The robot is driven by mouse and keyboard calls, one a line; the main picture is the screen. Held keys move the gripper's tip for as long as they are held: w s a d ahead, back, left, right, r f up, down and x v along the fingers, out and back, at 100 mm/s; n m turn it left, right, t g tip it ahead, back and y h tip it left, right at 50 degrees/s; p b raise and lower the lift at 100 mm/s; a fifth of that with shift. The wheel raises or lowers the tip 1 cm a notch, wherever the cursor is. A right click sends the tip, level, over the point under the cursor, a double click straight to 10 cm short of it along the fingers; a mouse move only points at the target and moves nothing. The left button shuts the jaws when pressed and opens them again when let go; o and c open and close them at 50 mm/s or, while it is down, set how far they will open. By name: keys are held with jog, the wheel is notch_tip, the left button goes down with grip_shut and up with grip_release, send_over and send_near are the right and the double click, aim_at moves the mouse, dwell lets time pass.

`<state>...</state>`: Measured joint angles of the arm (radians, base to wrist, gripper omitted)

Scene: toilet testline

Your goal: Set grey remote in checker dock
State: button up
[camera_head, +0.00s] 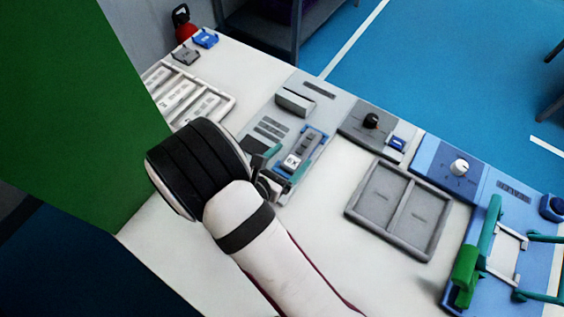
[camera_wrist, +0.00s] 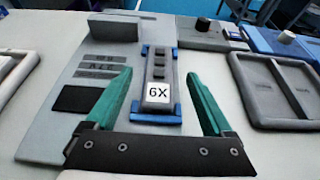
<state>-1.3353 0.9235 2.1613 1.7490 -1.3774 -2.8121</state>
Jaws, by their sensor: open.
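The grey remote (camera_wrist: 159,72) lies in a dock (camera_wrist: 157,118) with blue ends on the grey panel of the checker station (camera_wrist: 42,128). It carries dark buttons and a white "6X" label. It also shows in the head view (camera_head: 303,149), just beyond my gripper. My gripper (camera_wrist: 162,75) is open. Its two green fingers stand on either side of the remote and dock, with clear gaps to both, and nothing is held. In the head view my wrist partly hides the near side of the station.
A grey two-compartment tray (camera_head: 398,208) lies empty to the right. A grey box with a black knob (camera_head: 371,121) and a blue station with a white knob (camera_head: 459,167) stand beyond it. A white slotted tray (camera_head: 190,97) is at the left. A green panel (camera_head: 80,110) rises at far left.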

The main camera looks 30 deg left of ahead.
jog(key=v, duration=0.4)
jog(key=shift+s+r, duration=0.15)
jog(key=shift+s, duration=0.25)
jog(key=w+m+g, duration=0.1)
jog(key=m, duration=0.2)
jog(key=w+r+m+g+y, duration=0.1)
jog(key=w+m, duration=0.1)
jog(key=m, duration=0.1)
jog(key=w+r+m+g, duration=0.1)
jog(key=w+m+g, duration=0.1)
jog(key=m, duration=0.1)
jog(key=shift+a+r+m+y, duration=0.1)
jog(key=shift+a+m+y, duration=0.15)
jog(key=shift+m+y, duration=0.15)
jog(key=s+d+r+m+g+y, duration=0.25)
jog(key=d+r+m+g, duration=0.35)
jog(key=d+r+m, duration=0.85)
jog(key=s+d+f+m+g+h, duration=0.2)
jog(key=s+d+m+g, duration=0.1)
jog(key=s+d+m, duration=0.9)
jog(key=s+m, duration=0.1)
jog(key=m, duration=0.4)
jog(key=shift+g, duration=0.4)
jog(key=shift+h, duration=0.25)
